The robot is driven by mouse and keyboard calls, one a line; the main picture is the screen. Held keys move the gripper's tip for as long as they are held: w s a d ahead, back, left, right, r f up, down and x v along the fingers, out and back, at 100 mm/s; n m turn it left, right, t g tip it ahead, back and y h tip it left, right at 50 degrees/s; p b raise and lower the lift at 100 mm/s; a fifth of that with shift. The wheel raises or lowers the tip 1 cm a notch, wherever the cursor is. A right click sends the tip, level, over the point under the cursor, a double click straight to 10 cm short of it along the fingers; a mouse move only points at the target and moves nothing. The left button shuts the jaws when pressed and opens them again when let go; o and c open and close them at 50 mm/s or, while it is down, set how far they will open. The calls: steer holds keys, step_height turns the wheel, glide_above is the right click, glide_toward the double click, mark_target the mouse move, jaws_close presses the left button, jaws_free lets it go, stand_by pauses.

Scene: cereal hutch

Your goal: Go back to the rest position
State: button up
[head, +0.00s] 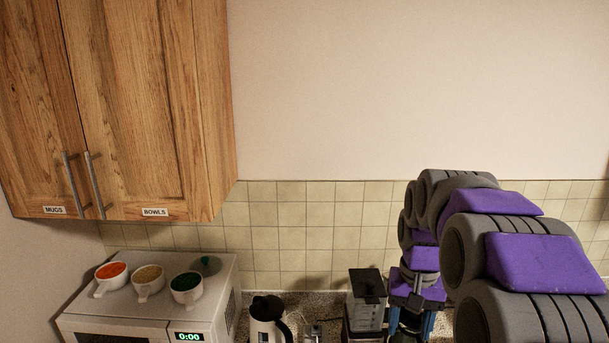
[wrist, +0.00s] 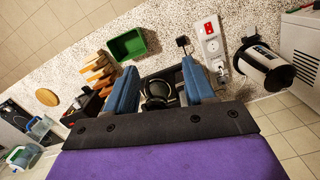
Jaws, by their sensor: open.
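My gripper (head: 411,328) hangs low over the counter at the right of the head view, beside the blender and partly cut off by the bottom edge. In the wrist view its two blue fingers (wrist: 159,88) are spread wide apart. A dark round shape shows between them; I cannot tell whether it is held or only lies behind. My purple and grey arm arches up and over at the right of the head view.
A blender (head: 367,300) and a kettle (head: 268,320) stand left of my gripper. A microwave (head: 216,293) carries several cups, one with red contents (head: 111,273). A closed wooden cabinet (head: 150,100) hangs upper left. A green bin (wrist: 127,45) and power strip (wrist: 211,42) lie on the counter.

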steer(key=s+a+f+n+b, duration=0.1)
steer(key=s+a+f+b, duration=0.1)
steer(key=s+f, duration=0.4)
steer(key=s+a+f+n+b, duration=0.1)
steer(key=s+f+b, duration=0.4)
steer(key=s, duration=0.8)
steer(key=s+a+f+b, duration=0.3)
steer(key=s+f, duration=0.5)
steer(key=s, duration=0.2)
steer(key=shift+n+g+b, duration=0.3)
steer(key=shift+n+g, duration=0.1)
